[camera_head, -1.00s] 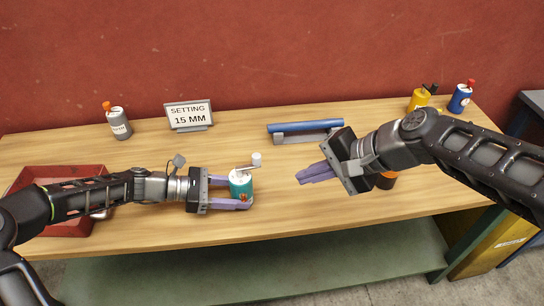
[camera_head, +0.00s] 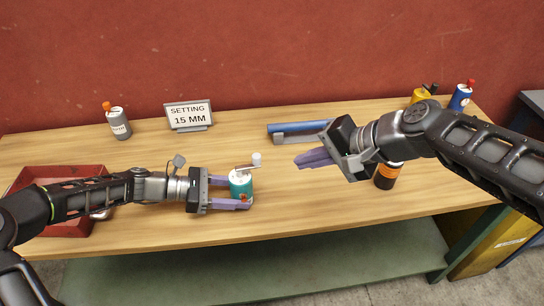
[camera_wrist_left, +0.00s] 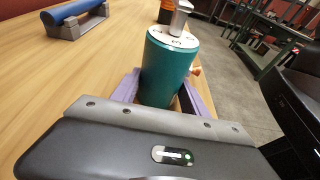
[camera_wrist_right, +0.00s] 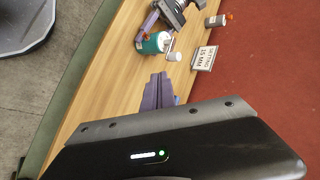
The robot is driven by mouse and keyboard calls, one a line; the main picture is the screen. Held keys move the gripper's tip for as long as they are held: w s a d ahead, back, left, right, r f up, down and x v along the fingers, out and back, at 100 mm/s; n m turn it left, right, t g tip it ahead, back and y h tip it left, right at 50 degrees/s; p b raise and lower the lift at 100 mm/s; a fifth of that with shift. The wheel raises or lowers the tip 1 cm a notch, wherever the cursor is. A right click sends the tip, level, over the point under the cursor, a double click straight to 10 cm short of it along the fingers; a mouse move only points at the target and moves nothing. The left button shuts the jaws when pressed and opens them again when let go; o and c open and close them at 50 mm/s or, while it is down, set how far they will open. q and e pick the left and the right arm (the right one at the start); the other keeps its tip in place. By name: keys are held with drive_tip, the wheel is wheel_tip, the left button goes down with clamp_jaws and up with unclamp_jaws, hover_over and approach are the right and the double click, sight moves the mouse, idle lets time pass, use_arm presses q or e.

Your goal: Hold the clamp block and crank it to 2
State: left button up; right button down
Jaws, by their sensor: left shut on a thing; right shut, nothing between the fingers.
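The clamp block (camera_head: 240,187) is a teal cylinder with a white marked top and a grey crank ending in a white knob (camera_head: 256,158). It stands upright on the table. My left gripper (camera_head: 232,192) is shut on it, with purple fingers on either side; the left wrist view shows the teal body (camera_wrist_left: 168,70) between them. My right gripper (camera_head: 306,159) is shut and empty, above the table to the right of the block and apart from it. In the right wrist view its fingers (camera_wrist_right: 158,92) are together, and the block (camera_wrist_right: 153,43) stands beyond them.
A sign (camera_head: 188,115) reads "SETTING 15 MM". A blue bar (camera_head: 300,126) lies on a grey holder behind the right gripper. A dark bottle with an orange band (camera_head: 387,176) stands by the right wrist. A red tray (camera_head: 66,229) lies at left. Bottles stand along the back.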

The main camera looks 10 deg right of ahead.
sight(260, 162)
drive_tip(key=w+a+f, duration=0.1)
drive_tip(key=a, duration=0.1)
drive_tip(key=w+a+f, duration=0.1)
drive_tip(key=w+a, duration=0.1)
drive_tip(key=w+a+f, duration=0.2)
drive_tip(key=shift+w+a, duration=0.2)
drive_tip(key=shift+a, duration=0.05)
drive_tip(key=shift+w, duration=0.1)
drive_tip(key=shift+w+f+n+g+y, duration=0.15)
drive_tip(key=shift+n+g+y, duration=0.2)
drive_tip(key=shift+n, duration=0.25)
drive_tip(key=shift+w+d+n+g, duration=0.1)
drive_tip(key=shift+w+n+g, duration=0.05)
drive_tip(key=shift+n+g, duration=0.25)
drive_tip(key=w+a+n+g+y, duration=0.1)
drive_tip(key=w+a+n+g, duration=0.2)
drive_tip(key=w, duration=0.5)
drive_tip(key=shift+a+n, duration=0.3)
drive_tip(key=shift+n, duration=0.2)
